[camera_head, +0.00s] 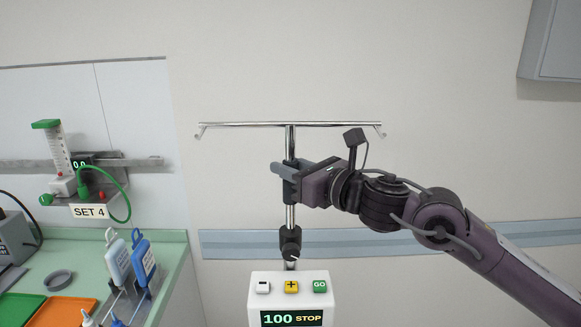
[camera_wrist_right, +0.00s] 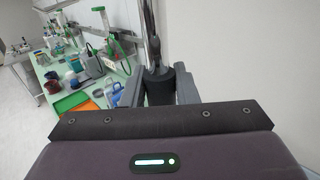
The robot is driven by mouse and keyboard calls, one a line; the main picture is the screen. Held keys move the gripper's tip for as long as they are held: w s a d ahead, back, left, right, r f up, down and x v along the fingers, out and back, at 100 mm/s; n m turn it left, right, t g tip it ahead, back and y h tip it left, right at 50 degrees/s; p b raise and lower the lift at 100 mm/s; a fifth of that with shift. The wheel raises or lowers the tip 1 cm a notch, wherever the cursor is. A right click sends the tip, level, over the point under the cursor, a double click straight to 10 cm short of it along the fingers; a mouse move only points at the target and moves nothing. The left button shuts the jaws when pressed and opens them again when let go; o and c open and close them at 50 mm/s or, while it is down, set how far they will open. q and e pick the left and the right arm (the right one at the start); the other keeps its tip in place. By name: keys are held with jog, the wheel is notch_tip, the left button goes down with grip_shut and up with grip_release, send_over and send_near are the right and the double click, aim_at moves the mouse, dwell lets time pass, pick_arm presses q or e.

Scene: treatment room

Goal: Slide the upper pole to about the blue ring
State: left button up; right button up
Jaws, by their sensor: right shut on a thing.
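The upper pole (camera_head: 290,216) is a thin chrome rod, upright, with a crossbar (camera_head: 290,124) and a hook at each end. My right gripper (camera_head: 284,182) comes in from the right and is shut on a dark grip on this pole, below the crossbar. In the right wrist view the dark grip (camera_wrist_right: 160,88) sits between the two fingers. A black clamp collar (camera_head: 290,242) with a knob is lower on the pole, apart from the gripper. I cannot make out a blue ring on the pole. My left gripper is not in view.
A white pump box (camera_head: 291,288) with buttons and a "100 STOP" display stands below the collar. A wall rail holds a flowmeter (camera_head: 54,150). A grey cabinet (camera_head: 551,40) hangs upper right.

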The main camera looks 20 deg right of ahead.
jog(key=shift+r, duration=0.1)
grip_shut()
notch_tip(320, 180, up, 18)
jog(key=p, duration=1)
jog(key=shift+r, duration=0.1)
jog(key=o, duration=1)
grip_release()
jog(key=shift+f, duration=0.2)
jog(key=shift+c, duration=0.2)
jog(key=shift+s+d+f+b, duration=0.1)
jog(key=shift+s+d+b, duration=0.15)
jog(key=shift+b, duration=0.15)
jog(key=b+v, duration=0.3)
jog(key=v, duration=0.4)
jog(key=shift+b, duration=0.4)
